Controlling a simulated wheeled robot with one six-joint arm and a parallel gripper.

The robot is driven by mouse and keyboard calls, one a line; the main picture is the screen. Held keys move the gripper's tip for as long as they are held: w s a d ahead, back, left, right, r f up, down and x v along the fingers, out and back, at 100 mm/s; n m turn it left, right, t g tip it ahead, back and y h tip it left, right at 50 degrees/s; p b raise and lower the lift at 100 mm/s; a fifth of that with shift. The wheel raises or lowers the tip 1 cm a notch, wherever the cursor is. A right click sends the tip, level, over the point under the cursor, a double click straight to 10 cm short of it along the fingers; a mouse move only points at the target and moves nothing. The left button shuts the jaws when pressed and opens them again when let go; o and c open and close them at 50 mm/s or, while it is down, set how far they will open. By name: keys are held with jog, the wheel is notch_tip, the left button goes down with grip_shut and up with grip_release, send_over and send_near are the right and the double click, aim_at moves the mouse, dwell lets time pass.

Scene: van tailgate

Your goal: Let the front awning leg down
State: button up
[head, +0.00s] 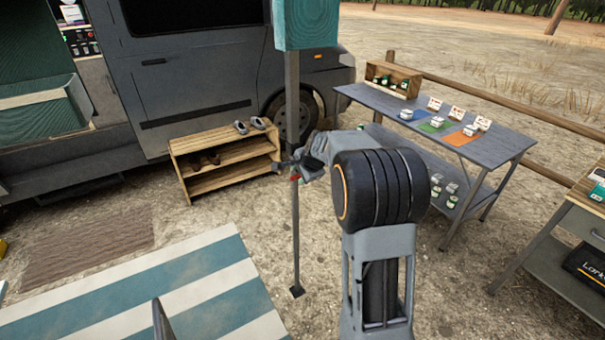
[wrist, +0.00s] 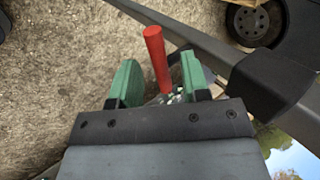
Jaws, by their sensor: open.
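The front awning leg (head: 295,235) is a thin grey upright pole in the head view, under a teal awning end. Its dark foot (head: 296,291) is at or close to the ground; I cannot tell if it touches. A small red lever (head: 294,178) sits on the pole near my gripper (head: 288,165). In the wrist view the red lever (wrist: 155,50) stands between the green fingers of my gripper (wrist: 160,62). The fingers are open, with a gap on each side of it. The leg (wrist: 200,40) crosses diagonally beyond, with a thicker dark collar (wrist: 270,88).
A wooden shoe rack (head: 225,158) stands by the van (head: 200,75), behind and left of the leg. A grey table (head: 450,125) with goods is at right. A striped mat (head: 170,290) lies at front left. Bare ground surrounds the foot.

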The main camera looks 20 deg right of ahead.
jog(key=shift+c, duration=0.3)
grip_shut()
jog(key=shift+f, duration=0.1)
